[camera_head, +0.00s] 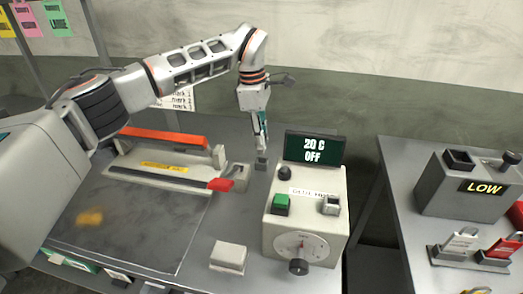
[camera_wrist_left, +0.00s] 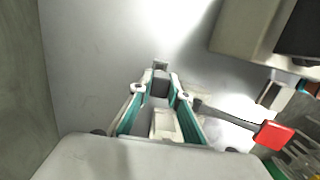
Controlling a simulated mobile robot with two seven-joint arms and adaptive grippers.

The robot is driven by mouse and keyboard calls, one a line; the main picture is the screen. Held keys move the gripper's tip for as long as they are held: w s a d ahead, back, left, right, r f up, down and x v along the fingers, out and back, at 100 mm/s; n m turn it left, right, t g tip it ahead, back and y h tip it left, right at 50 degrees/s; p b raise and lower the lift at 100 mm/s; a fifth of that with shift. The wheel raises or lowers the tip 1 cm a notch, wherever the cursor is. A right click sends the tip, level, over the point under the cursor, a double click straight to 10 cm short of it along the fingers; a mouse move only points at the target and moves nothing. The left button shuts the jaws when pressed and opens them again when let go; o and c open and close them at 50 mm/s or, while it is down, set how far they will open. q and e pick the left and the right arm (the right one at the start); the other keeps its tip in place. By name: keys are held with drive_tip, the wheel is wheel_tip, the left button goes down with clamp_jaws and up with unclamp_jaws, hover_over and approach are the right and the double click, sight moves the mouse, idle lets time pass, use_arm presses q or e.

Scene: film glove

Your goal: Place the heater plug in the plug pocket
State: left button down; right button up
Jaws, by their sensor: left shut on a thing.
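My left gripper (camera_head: 262,143) is shut on a small dark grey block, which looks like the heater plug (camera_head: 261,163), above the table behind the control box. In the left wrist view the plug (camera_wrist_left: 160,76) sits between the tips of the green-sided fingers (camera_wrist_left: 160,90). Whether the plug touches the table is unclear. A small grey bracket-like block (camera_head: 238,172) stands just left of the plug, by the sealer's end. I cannot tell for sure which thing is the plug pocket. My right gripper is not in view.
The control box (camera_head: 305,215) with a "20 C OFF" display (camera_head: 315,148) stands close to the plug's right. The sealer (camera_head: 165,170) with a red-tipped lever (camera_head: 220,184) is at left. A pale block (camera_head: 229,256) lies in front. A "LOW" box (camera_head: 465,190) stands on the right table.

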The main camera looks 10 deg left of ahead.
sight(262, 154)
use_arm(q)
drive_tip(key=shift+f, duration=2.25)
drive_tip(key=shift+f, duration=0.1)
drive_tip(key=c, duration=1.9)
unclamp_jaws()
drive_tip(key=r, duration=0.4)
drive_tip(key=a+r, duration=0.1)
drive_tip(key=r, duration=0.7)
drive_tip(key=shift+a, duration=0.25)
